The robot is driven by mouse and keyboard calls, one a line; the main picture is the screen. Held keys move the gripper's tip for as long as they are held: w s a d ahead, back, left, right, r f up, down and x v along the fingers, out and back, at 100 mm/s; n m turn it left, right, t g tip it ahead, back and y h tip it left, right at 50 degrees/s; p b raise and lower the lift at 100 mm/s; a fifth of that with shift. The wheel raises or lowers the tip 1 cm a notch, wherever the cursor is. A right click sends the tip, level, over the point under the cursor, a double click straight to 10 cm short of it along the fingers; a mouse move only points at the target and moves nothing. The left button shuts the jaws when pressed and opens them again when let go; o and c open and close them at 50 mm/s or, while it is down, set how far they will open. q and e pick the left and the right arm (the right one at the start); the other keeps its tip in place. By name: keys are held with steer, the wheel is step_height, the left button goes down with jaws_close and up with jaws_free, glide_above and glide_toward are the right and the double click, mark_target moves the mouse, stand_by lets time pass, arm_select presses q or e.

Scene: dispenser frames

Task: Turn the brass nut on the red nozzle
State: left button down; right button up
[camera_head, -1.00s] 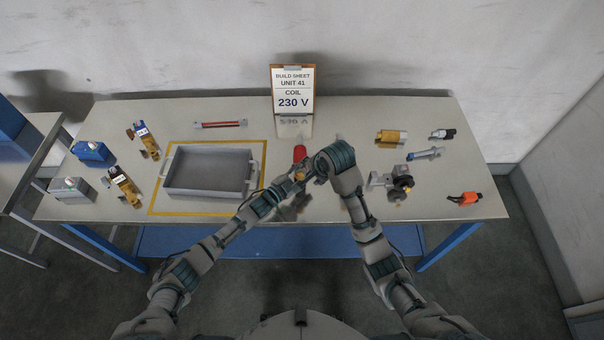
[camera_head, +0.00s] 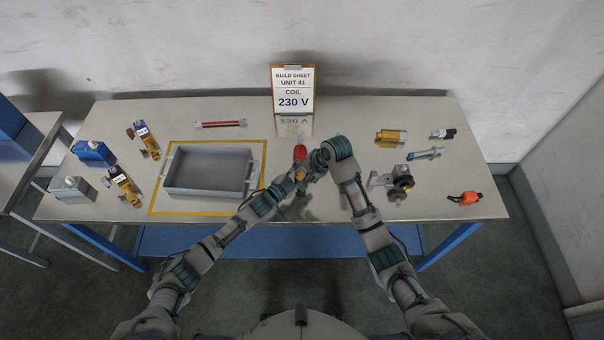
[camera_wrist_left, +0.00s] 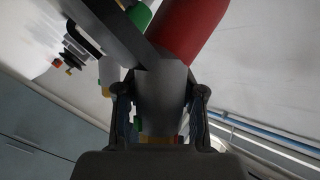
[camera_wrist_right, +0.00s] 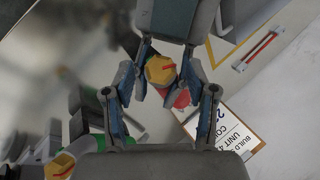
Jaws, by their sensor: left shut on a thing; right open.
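The red nozzle (camera_head: 300,152) is held above the table, right of the grey tray; its red body also shows large in the left wrist view (camera_wrist_left: 192,28). My left gripper (camera_head: 295,180) is shut on the nozzle; a grey part fills the space between its fingers in the left wrist view (camera_wrist_left: 160,110). The brass nut (camera_wrist_right: 160,70), with a red mark on its face, is between the fingertips of my right gripper (camera_wrist_right: 160,82). These fingers are open on both sides of the nut; contact is unclear. In the head view my right gripper (camera_head: 314,170) is partly hidden by its wrist.
The grey tray (camera_head: 165,172) stands inside a yellow outline at left. A build sheet (camera_head: 293,90) reading 230 V stands at the back. A grey assembly with black knobs (camera_head: 402,183), a brass cylinder (camera_head: 390,137) and an orange part (camera_head: 465,198) lie at right.

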steer(key=shift+a+f, duration=0.15)
steer(key=shift+f, duration=0.2)
jaws_close()
steer(key=m+t+y, duration=0.1)
steer(key=m+y, duration=0.1)
steer(key=shift+f+m, duration=0.1)
steer(key=shift+m, duration=0.3)
steer(key=shift+s+m+t+y, duration=0.1)
steer(key=shift+m+t+y, duration=0.5)
steer(key=shift+m+t, duration=0.65)
steer(key=shift+m, duration=0.35)
